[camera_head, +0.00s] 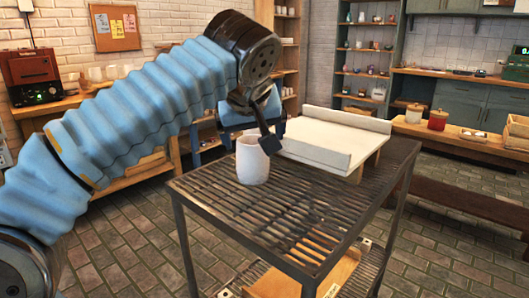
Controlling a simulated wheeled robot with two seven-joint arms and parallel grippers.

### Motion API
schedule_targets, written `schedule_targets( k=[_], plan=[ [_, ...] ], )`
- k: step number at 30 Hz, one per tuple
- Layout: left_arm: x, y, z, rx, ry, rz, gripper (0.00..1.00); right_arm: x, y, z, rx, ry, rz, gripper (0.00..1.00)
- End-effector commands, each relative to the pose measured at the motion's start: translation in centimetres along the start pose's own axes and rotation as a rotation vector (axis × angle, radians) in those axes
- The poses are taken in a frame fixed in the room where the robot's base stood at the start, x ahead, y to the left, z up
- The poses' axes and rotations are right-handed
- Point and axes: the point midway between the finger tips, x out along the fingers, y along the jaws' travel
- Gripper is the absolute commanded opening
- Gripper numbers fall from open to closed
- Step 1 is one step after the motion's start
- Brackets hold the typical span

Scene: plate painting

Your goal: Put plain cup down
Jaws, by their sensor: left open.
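A plain white cup (252,164) stands upright on the dark slatted metal table (290,222), near its back left part. My left gripper (258,132), on the arm with the blue ribbed sleeve, is open. It is at the cup's upper rim, with one dark finger in front of the rim on the right side. The other finger is partly hidden by the gripper body, and I cannot tell whether the fingers touch the cup. My right gripper is not in view.
A white tray-like stand (325,140) with raised ends sits right behind the cup, close to the gripper. The front and right of the slatted table are clear. A wooden board (300,275) lies on the lower shelf. Shelves and counters line the back walls.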

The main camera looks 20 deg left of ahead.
Motion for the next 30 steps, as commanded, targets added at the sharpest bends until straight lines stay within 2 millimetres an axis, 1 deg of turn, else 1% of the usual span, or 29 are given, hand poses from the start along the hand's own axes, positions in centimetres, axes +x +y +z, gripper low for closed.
schedule_targets(
  k=[1, 2, 3, 5, 8, 12, 15, 23, 27, 30],
  plan=[
    [-0.9, 0.1, -0.5, 0.062, 0.032, -0.024, 0.94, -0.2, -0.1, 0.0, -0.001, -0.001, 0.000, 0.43],
    [-1.3, 0.1, -0.7, 0.092, 0.048, -0.039, 0.94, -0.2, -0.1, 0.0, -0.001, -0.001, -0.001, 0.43],
    [-1.4, 0.0, -0.9, 0.120, 0.062, -0.055, 0.94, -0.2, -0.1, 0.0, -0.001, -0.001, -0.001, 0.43],
    [-1.2, -0.2, -1.0, 0.141, 0.074, -0.069, 0.94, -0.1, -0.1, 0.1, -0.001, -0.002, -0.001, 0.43],
    [0.6, -0.4, -1.2, 0.146, 0.075, -0.075, 0.94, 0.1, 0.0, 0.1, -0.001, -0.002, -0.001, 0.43],
    [3.7, -0.6, -1.4, 0.144, 0.073, -0.074, 0.94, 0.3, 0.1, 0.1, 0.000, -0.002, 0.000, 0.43],
    [5.4, -0.7, -1.6, 0.144, 0.074, -0.072, 0.94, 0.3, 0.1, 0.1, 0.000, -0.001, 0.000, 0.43],
    [7.8, -0.8, -1.8, 0.142, 0.074, -0.071, 0.94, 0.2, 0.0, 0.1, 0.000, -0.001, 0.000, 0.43],
    [10.2, -0.9, -2.0, 0.141, 0.072, -0.072, 0.94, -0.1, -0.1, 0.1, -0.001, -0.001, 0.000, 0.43],
    [11.4, -1.0, -2.1, 0.141, 0.073, -0.070, 0.94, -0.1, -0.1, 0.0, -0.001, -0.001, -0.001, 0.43]
  ],
)
